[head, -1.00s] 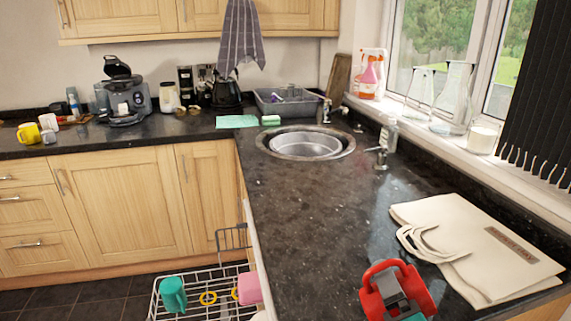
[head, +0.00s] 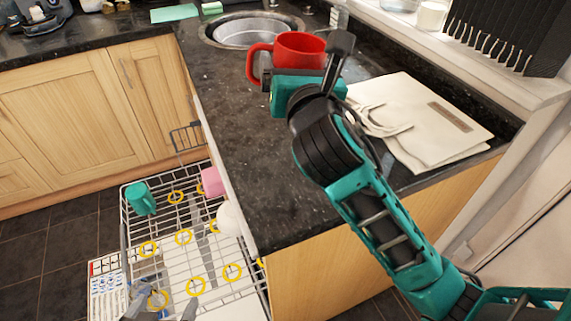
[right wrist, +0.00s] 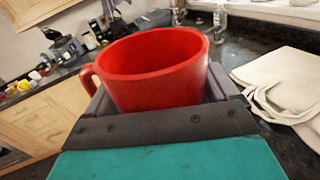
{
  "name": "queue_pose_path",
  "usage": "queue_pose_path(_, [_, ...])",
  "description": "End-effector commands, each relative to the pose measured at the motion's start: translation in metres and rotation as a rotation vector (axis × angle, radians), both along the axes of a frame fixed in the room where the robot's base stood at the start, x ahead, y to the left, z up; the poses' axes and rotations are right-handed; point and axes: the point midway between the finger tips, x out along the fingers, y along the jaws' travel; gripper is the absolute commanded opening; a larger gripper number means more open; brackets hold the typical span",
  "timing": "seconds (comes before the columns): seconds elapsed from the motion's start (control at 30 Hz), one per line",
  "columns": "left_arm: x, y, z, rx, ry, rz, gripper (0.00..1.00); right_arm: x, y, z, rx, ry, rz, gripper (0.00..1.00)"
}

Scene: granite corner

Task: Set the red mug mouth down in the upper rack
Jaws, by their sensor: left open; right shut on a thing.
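The red mug (head: 298,50) is held above the dark counter, with its handle toward the left. In the right wrist view, the mug (right wrist: 155,75) has its mouth up. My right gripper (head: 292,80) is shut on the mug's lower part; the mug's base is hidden. The upper rack (head: 205,245) is a pulled-out white wire rack at lower left, below counter height, with several yellow rings (head: 184,237) marked on it. My left gripper (head: 162,304) is open and empty at the front of the rack, partly cut off by the frame's bottom edge.
A teal mug (head: 141,198), a pink item (head: 211,181) and a partly hidden white item (head: 229,218) are in the rack. The counter edge (head: 230,195) runs along the rack's right side. A cream bag (head: 430,130) lies on the counter. The sink (head: 245,30) is behind.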

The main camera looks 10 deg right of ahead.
Motion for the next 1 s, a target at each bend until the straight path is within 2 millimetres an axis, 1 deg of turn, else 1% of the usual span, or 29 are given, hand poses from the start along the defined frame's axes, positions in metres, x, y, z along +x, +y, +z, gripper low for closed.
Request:
queue_pose_path(0.03, [0.000,0.000,0.001,0.000,0.000,0.000,1.00,0.002,0.006,0.012,-0.035,-0.006,0.007,0.45])
queue_pose_path(0.1, [0.000,0.000,0.002,0.000,0.000,0.000,1.00,0.004,0.012,0.020,-0.082,-0.002,0.015,0.45])
queue_pose_path(0.2, [0.000,0.000,0.002,0.000,0.000,0.000,1.00,0.006,0.017,0.027,-0.125,0.002,0.022,0.45])
queue_pose_path(0.27, [0.000,0.000,0.002,0.000,0.000,0.000,1.00,0.006,0.019,0.026,-0.138,0.004,0.024,0.45])
queue_pose_path(0.37, [0.000,0.000,0.000,0.000,0.000,0.000,1.00,0.006,0.020,0.011,-0.148,0.009,0.025,0.45])
queue_pose_path(0.43, [0.000,0.000,-0.003,0.000,0.000,0.000,1.00,0.005,0.020,-0.008,-0.149,0.013,0.025,0.45])
queue_pose_path(0.6, [0.000,0.000,-0.021,0.000,-0.001,0.000,1.00,0.005,0.020,-0.057,-0.147,0.011,0.025,0.45])
queue_pose_path(0.7, [0.000,0.000,-0.031,0.000,-0.001,0.000,1.00,0.006,0.020,-0.084,-0.147,0.010,0.025,0.45])
queue_pose_path(0.8, [0.000,0.000,-0.039,0.000,0.000,0.000,1.00,0.006,0.020,-0.106,-0.146,0.008,0.025,0.45])
queue_pose_path(0.9, [0.000,0.000,-0.044,0.000,0.001,0.000,1.00,0.005,0.020,-0.120,-0.146,0.005,0.027,0.45])
queue_pose_path(1.0, [0.000,0.000,-0.046,0.000,0.001,0.000,1.00,0.006,0.020,-0.126,-0.146,0.004,0.025,0.45])
